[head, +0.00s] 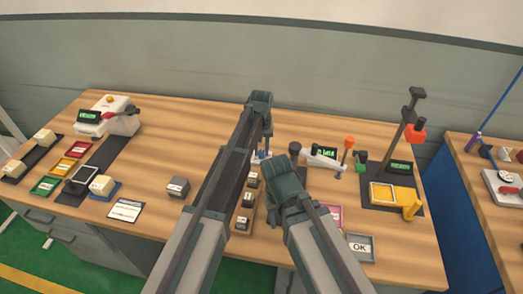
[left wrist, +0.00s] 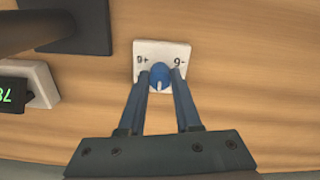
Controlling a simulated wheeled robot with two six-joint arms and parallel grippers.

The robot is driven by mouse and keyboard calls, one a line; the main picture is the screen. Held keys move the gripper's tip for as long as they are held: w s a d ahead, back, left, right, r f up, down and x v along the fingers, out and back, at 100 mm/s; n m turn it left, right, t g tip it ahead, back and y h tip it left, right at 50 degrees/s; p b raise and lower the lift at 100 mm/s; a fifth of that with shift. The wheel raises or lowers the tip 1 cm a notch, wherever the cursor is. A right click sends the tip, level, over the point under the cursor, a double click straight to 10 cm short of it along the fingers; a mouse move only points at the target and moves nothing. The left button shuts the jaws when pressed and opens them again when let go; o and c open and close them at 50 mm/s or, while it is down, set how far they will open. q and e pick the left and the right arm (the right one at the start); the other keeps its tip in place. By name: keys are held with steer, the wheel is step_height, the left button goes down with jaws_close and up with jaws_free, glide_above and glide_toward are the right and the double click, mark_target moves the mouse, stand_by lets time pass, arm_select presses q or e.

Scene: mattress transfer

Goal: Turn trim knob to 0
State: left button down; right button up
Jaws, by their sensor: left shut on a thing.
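The trim knob (left wrist: 159,76) is a small round blue knob with a pale pointer line, on a white plate (left wrist: 178,49) with dark marks at two corners. In the left wrist view the pointer faces the bottom of the picture, toward my gripper. My left gripper (left wrist: 160,78) is shut on the knob, one blue finger at each side. In the head view my left gripper (head: 263,153) reaches down to the table; the knob is mostly hidden there. My right arm's end (head: 288,185) is just right of it, and its fingers are hidden.
A white device with a green-lit display (head: 326,151) stands right of my left gripper; the display is cut off in the wrist view. Small labelled blocks (head: 245,200) lie between my arms. A dark stand (head: 408,125) and a yellow tray (head: 390,195) are at right.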

mark_target(262, 152)
stand_by(0.5)
arm_select(q)
steer(key=c, duration=0.6)
jaws_free()
steer(key=shift+r, duration=0.1)
arm_select(e)
steer(key=shift+r, duration=0.1)
arm_select(q)
step_height(262, 152, up, 14)
steer(key=p, duration=1.3)
steer(key=shift+f+p, duration=0.2)
steer(key=shift+p, duration=0.2)
arm_select(e)
step_height(262, 152, up, 14)
steer(key=shift+f, duration=0.2)
arm_select(q)
steer(key=s+a+m, duration=0.1)
steer(key=s+a, duration=0.2)
steer(key=s, duration=1.1)
steer(key=s+a+m+y, duration=0.1)
steer(key=s+a+m, duration=0.1)
steer(key=s, duration=1.3)
steer(key=shift+a+m, duration=0.3)
steer(key=shift+a, duration=0.25)
